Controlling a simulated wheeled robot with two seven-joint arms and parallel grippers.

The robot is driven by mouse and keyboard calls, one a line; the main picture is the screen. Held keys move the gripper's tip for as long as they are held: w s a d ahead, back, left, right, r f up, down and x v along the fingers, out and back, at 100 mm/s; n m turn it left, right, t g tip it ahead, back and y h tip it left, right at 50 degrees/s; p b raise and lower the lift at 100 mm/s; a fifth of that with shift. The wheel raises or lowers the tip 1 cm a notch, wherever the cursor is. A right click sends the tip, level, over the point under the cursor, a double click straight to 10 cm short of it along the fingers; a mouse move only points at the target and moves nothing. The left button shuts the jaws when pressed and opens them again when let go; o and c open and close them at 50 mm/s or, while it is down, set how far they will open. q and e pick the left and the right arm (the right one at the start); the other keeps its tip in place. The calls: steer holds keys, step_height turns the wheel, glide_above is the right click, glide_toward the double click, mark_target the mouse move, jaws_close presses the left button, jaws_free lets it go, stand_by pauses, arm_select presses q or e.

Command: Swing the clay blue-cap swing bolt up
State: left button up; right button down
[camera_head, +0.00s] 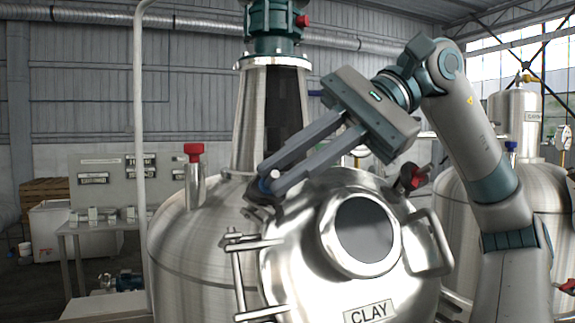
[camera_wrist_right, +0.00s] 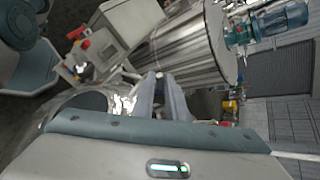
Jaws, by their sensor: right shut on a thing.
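The clay tank's round steel lid (camera_head: 290,235) carries a CLAY label (camera_head: 369,311), a round dark window (camera_head: 363,230) and a handle at its right. The blue-cap swing bolt (camera_head: 264,187) sits at the lid's upper left edge, mostly hidden by the fingers; only a bit of blue and a pale tip show. My right gripper (camera_head: 271,182) reaches down from the upper right and is shut on this bolt. In the right wrist view the fingertips (camera_wrist_right: 160,77) meet around a small pale end, and the bolt is hard to make out. My left gripper is not in view.
A red-cap bolt (camera_head: 411,176) stands at the lid's right edge. A red-topped fitting (camera_head: 194,153) rises from the tank's left shoulder. The tall mixer column (camera_head: 273,100) stands behind the gripper. A hinge (camera_head: 240,270) is at the lid's left. Another tank stands at right.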

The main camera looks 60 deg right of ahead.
steer(key=c, duration=1.9)
jaws_free()
steer(key=shift+f, duration=0.3)
steer(key=shift+o, duration=0.2)
steer(key=shift+s+r, duration=0.1)
steer(key=shift+s, duration=0.05)
steer(key=shift+d+r, duration=0.15)
steer(key=b+v, duration=0.1)
steer(key=v, duration=1.6)
steer(key=shift+b, duration=0.4)
steer(key=shift+r, duration=0.15)
